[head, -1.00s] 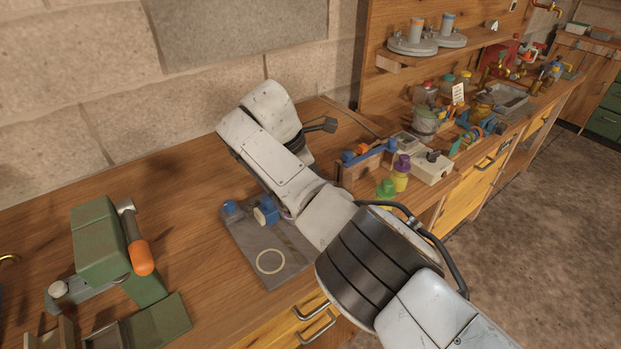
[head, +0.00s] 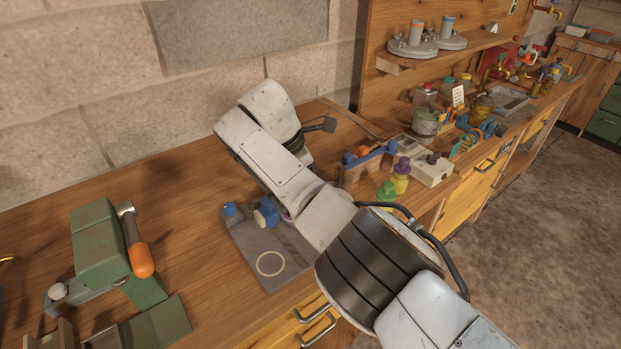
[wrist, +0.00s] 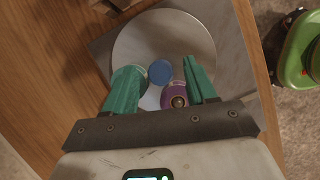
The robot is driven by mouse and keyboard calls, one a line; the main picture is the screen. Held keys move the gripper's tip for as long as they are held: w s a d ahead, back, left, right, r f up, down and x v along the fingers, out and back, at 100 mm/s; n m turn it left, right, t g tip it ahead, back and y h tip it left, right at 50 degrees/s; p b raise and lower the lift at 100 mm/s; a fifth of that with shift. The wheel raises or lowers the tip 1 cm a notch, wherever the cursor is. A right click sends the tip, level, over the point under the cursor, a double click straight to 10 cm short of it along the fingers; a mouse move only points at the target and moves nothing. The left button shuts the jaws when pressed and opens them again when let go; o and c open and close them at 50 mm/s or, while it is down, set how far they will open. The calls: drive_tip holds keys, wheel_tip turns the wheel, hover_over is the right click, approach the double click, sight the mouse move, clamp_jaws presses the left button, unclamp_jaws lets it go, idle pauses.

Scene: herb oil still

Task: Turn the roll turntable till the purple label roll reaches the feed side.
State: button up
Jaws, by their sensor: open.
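In the wrist view, a pale round turntable disc (wrist: 163,32) lies on a grey base plate (wrist: 101,48). The purple label roll (wrist: 176,96) is near the disc's lower edge, beside my right-hand finger. A round blue part (wrist: 160,72) is just above it, and a pale green round part (wrist: 137,74) shows by my left-hand finger. My gripper (wrist: 159,68) is open, its green fingers spread around these parts; contact cannot be told. In the head view, my arm hides the disc and gripper; the base plate (head: 250,247) shows with blue parts and a cream ring (head: 270,263).
A green machine with an orange handle (head: 141,260) stands at the left of the bench. Small bottles with green (head: 386,191) and purple (head: 402,166) caps and a blue-topped rack (head: 368,165) stand right of my arm. Bare wood lies behind the plate.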

drive_tip(key=v, duration=1)
drive_tip(key=shift+b, duration=0.3)
drive_tip(key=shift+s+r, duration=0.1)
